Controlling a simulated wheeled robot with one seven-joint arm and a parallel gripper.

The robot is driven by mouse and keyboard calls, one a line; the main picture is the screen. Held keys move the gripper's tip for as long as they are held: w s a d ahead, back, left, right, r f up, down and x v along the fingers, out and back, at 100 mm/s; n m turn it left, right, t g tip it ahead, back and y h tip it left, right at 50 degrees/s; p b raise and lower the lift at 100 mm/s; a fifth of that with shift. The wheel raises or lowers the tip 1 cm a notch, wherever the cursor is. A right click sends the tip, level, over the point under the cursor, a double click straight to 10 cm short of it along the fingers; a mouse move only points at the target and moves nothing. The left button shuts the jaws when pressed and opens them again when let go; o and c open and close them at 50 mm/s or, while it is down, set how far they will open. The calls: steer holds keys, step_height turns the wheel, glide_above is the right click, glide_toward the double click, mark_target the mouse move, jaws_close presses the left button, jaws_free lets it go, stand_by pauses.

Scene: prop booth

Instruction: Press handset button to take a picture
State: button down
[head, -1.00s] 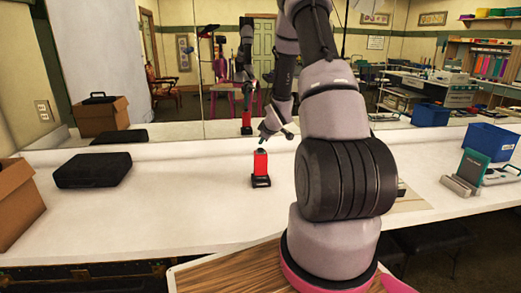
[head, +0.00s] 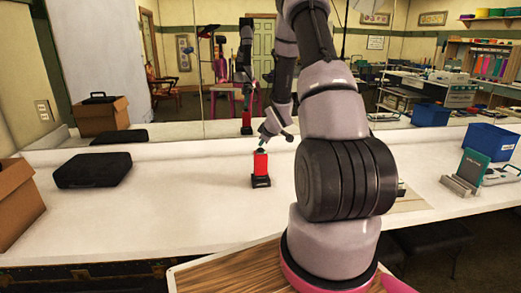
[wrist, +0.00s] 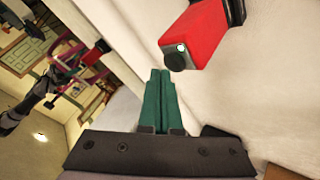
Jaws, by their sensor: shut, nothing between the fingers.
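The red handset (head: 260,164) stands upright in a small black base (head: 261,181) on the white counter. In the wrist view the handset (wrist: 203,32) lies across the upper right, its dark end (wrist: 174,60) towards my fingers, with a small white round spot on that end. My gripper (wrist: 160,73) has green fingers that are shut together and empty. In the head view my gripper (head: 262,147) is right at the handset's top. I cannot tell whether the fingertips touch it. The button is not clearly made out.
A black case (head: 93,170) and a cardboard box (head: 17,204) stand on the left of the white counter (head: 190,215). A blue bin (head: 490,141) and a green-faced device (head: 471,168) stand at the right. A mirror behind reflects the room and my arm.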

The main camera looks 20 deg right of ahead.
mark_target(262, 150)
steer(key=shift+f, duration=0.4)
stand_by(0.3)
steer(key=shift+r, duration=0.8)
steer(key=shift+r, duration=2.55)
